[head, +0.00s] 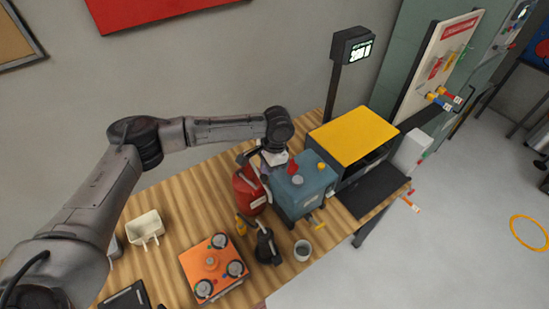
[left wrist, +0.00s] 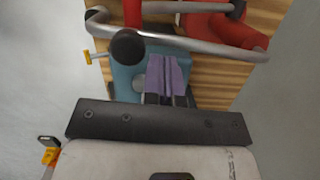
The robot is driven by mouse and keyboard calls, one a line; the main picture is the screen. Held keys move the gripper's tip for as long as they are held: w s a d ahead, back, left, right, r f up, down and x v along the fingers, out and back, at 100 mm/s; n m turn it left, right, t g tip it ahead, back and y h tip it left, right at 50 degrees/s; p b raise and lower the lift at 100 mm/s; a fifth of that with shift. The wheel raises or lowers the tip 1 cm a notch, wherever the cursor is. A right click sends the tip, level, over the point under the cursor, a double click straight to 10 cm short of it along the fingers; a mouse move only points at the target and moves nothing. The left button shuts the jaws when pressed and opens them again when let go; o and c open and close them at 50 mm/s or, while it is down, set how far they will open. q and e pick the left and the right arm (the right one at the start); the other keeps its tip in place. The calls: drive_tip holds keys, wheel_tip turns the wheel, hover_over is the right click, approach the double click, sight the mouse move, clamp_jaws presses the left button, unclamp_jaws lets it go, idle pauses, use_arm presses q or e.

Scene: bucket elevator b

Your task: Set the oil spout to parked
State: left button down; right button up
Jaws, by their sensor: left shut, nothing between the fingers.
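A blue-grey box-shaped unit (head: 303,190) stands on the wooden bench, with a red knob on top and a yellow tap on its front. In the left wrist view, a bent silver tube (left wrist: 205,42) and a round black knob (left wrist: 127,47) lie over the blue unit (left wrist: 126,80). I cannot tell for sure which part is the oil spout. My left gripper (head: 272,158) is at the back of the unit, beside its top. Its purple-grey fingers (left wrist: 167,75) are shut and empty, close to the tube; contact cannot be told. My right gripper is out of view.
A red canister (head: 249,190) stands just left of the unit. A yellow-topped machine (head: 354,136) is close on its right. A white tray (head: 145,227) lies left.

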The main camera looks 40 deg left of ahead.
use_arm(q)
drive_tip(key=shift+s+a+f, duration=0.1)
drive_tip(key=shift+s+f, duration=0.05)
drive_tip(key=shift+s, duration=0.15)
drive_tip(key=p, duration=0.1)
drive_tip(key=s+m+p, duration=0.1)
drive_tip(key=p, duration=0.1)
drive_tip(key=shift+s+a+m, duration=0.2)
drive_tip(key=shift+s+m, duration=0.05)
drive_tip(key=shift+m, duration=0.05)
idle(0.3)
